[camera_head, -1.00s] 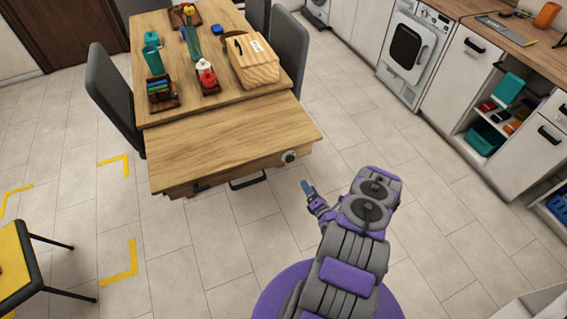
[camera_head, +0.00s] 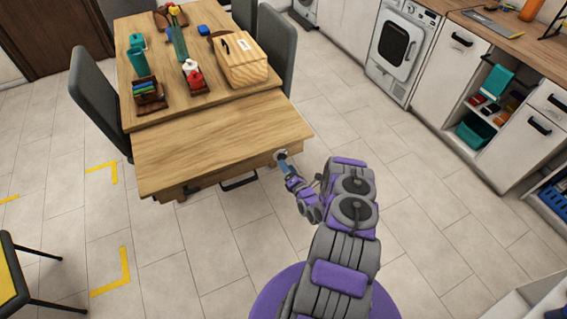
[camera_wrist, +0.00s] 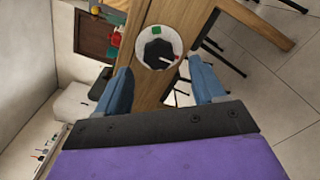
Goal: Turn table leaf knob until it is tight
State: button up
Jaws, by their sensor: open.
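The table leaf knob (camera_wrist: 157,53) is a black knob on a round pale plate with a green mark above it and a red mark at its lower right. It sits on the end edge of the wooden table leaf (camera_head: 215,145). In the head view the knob (camera_head: 280,154) shows at the leaf's right corner, partly covered by my gripper. My gripper (camera_wrist: 163,84) is open, with its blue fingers apart on the left and right below the knob in the wrist view. The knob lies ahead of and between them, and no grip on it shows.
The table holds a wooden box (camera_head: 240,62), a teal cup (camera_head: 139,62) and small racks. Grey chairs (camera_head: 98,95) stand at both sides. A yellow-topped stool (camera_head: 10,275) is at left. White cabinets and a washing machine (camera_head: 398,48) line the right. The floor between is clear.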

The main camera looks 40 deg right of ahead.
aim_at(281, 157)
jog(key=x, duration=0.4)
jog(key=shift+w+d+b, duration=0.1)
jog(key=shift+w+b, duration=0.1)
jog(key=shift+b, duration=0.1)
jog(key=c, duration=1.1)
jog(key=shift+o, duration=0.2)
